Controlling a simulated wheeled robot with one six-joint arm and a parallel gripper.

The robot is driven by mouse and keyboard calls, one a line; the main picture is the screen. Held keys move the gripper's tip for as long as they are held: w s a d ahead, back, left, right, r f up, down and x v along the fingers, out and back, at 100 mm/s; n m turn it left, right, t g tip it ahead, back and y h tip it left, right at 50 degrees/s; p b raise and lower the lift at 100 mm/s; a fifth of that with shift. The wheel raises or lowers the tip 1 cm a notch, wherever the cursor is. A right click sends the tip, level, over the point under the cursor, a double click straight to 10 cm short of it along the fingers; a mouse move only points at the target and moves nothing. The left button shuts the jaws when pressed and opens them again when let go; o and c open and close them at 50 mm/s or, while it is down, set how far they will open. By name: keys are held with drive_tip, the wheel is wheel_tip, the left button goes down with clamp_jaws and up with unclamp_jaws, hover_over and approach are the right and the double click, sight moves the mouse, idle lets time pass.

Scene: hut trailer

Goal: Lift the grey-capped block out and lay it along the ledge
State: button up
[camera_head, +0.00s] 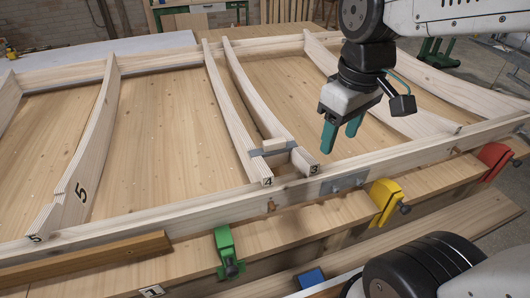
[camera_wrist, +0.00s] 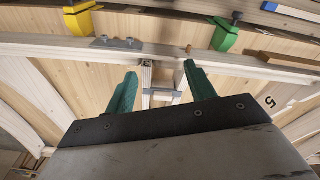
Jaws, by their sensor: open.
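The grey-capped block (camera_head: 273,146) sits between the ends of the two close ribs marked 4 (camera_head: 240,135) and 3 (camera_head: 262,98). Pale wood shows between its grey ends. In the wrist view the block (camera_wrist: 162,93) appears between the fingers, farther from the camera than they are. My gripper (camera_head: 341,138) has green fingers, open and empty, above and to the right of the block in the head view. The fingers also show in the wrist view (camera_wrist: 160,72).
Green (camera_head: 228,252), yellow (camera_head: 386,200) and red (camera_head: 494,158) clamps grip the front edge. A grey metal bracket (camera_head: 348,183) is on the front rail. A brown wood strip (camera_head: 90,260) lies at the left front. The ledge between the green and yellow clamps looks clear.

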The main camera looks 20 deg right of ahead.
drive_tip(key=w+a+f+n, duration=0.1)
drive_tip(key=w+f+n, duration=0.15)
drive_tip(key=w, duration=0.35)
drive_tip(key=w+a+f+n, duration=0.1)
drive_tip(key=w+f+n, duration=0.1)
drive_tip(key=w+n, duration=0.3)
drive_tip(key=n+g, duration=0.1)
drive_tip(key=n, duration=0.5)
hover_over(274, 150)
drive_tip(key=f, duration=0.7)
drive_tip(key=w+f, duration=0.1)
drive_tip(key=f, duration=0.2)
drive_tip(key=shift+d+f, duration=0.35)
drive_tip(key=shift+d, duration=0.05)
drive_tip(key=shift+n, duration=0.25)
wheel_tip(274, 150, down, 7)
drive_tip(key=shift+w+a+f, duration=0.1)
drive_tip(key=shift+w+a, duration=0.05)
drive_tip(key=shift+f, duration=0.45)
clamp_jaws()
